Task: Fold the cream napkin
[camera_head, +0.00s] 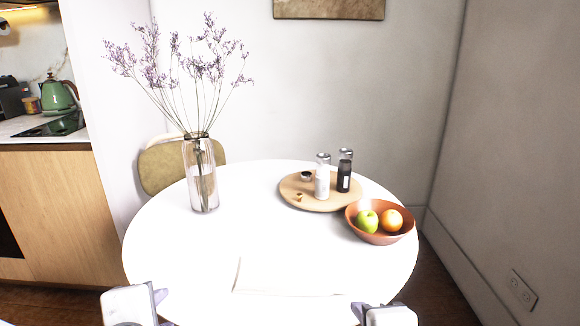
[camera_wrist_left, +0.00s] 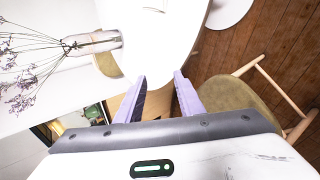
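The cream napkin (camera_head: 288,277) lies flat near the front edge of the white round table, almost the same white as the top; its left edge and front edge show as faint lines. My left gripper (camera_head: 163,308) is low at the left, apart from the napkin. In the left wrist view its two fingers (camera_wrist_left: 160,92) stand apart with nothing between them. My right gripper (camera_head: 357,312) is at the lower right, beyond the napkin's right end; its fingers are partly cut off by the frame edge.
On the table (camera_head: 165,250) stand a glass vase (camera_head: 201,178) with dried flowers, a wooden tray (camera_head: 292,190) with two bottles, and a terracotta bowl (camera_head: 372,236) holding a green apple and an orange. A chair (camera_head: 160,165) is behind. The table's front left is clear.

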